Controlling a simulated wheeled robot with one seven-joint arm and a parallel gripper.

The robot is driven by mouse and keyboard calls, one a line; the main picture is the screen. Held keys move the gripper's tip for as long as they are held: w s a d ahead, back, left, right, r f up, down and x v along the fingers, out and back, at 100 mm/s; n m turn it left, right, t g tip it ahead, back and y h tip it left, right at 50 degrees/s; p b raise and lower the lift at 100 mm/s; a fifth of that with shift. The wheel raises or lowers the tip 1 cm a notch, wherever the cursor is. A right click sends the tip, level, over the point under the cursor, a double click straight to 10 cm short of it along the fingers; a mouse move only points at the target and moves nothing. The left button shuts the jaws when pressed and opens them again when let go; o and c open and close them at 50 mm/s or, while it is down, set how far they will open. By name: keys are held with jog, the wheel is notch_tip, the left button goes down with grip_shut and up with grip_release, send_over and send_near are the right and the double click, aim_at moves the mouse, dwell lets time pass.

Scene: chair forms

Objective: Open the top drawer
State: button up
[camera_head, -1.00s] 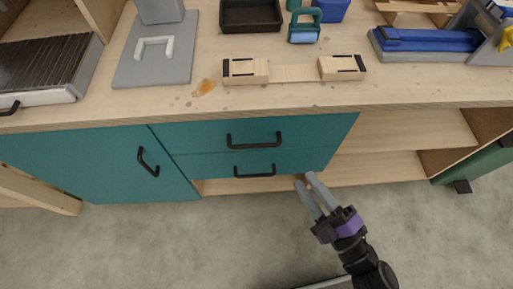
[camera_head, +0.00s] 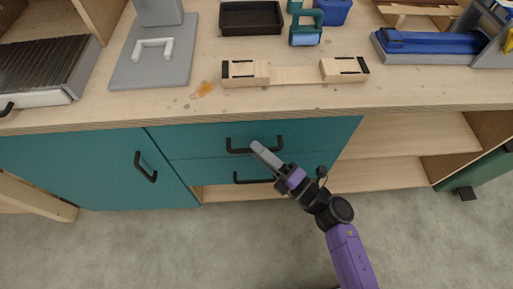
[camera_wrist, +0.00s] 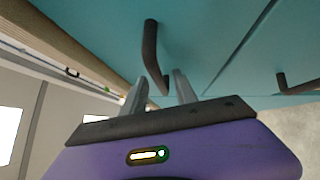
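The top drawer (camera_head: 205,143) has a teal front and looks closed, flush with the cabinet. Its black bar handle (camera_head: 238,151) is partly covered by my gripper (camera_head: 258,147) in the head view. In the wrist view, my gripper (camera_wrist: 160,88) has its two grey fingers apart, with the top drawer's black handle (camera_wrist: 150,45) reaching down between them. A small gap seems to show between handle and fingers. Whether either finger touches the handle cannot be told.
A lower drawer with its own black handle (camera_head: 243,181) is just beneath. A teal cabinet door (camera_head: 85,170) is at left, open shelves (camera_head: 400,140) at right. The wooden worktop (camera_head: 150,105) above carries a black tray (camera_head: 250,17) and wooden blocks.

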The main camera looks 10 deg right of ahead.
jog(key=shift+w+a, duration=0.4)
jog(key=shift+w, duration=0.1)
jog(key=shift+r, duration=0.1)
grip_shut()
dwell(1.1)
